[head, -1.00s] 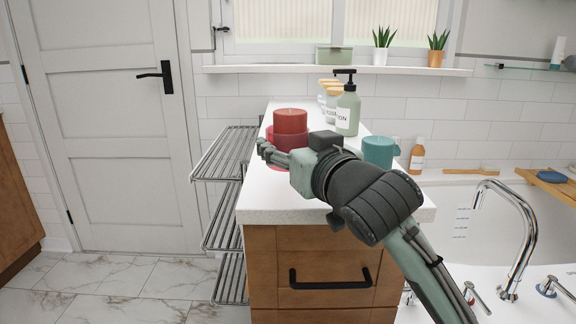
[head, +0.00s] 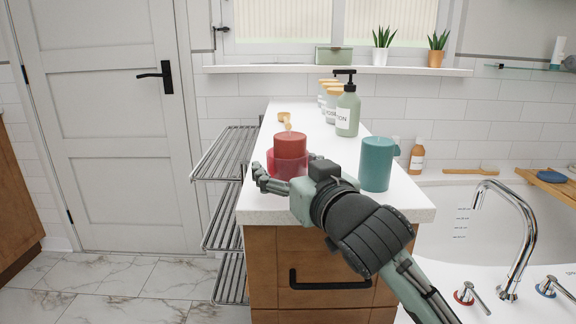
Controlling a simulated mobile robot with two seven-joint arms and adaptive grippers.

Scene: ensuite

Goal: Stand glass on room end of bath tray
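My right gripper (head: 288,172) is low over the white counter, beside a red candle-like cylinder (head: 290,146) and a wider dark pink piece (head: 282,164) under it. One finger shows in front, and a bit of the other behind to the right. Whether they touch the pink piece is hidden. The wooden bath tray (head: 559,190) is at the right edge, partly out of frame, with a blue item (head: 552,176) on it. I cannot make out a glass clearly; a small pale shape (head: 396,143) shows behind the teal candle (head: 377,164). My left gripper is not in view.
The white counter (head: 258,205) also holds a pump bottle (head: 347,110), lidded jars (head: 333,104) and a wooden scoop (head: 285,120). A chrome tap (head: 520,215) stands between counter and tray.

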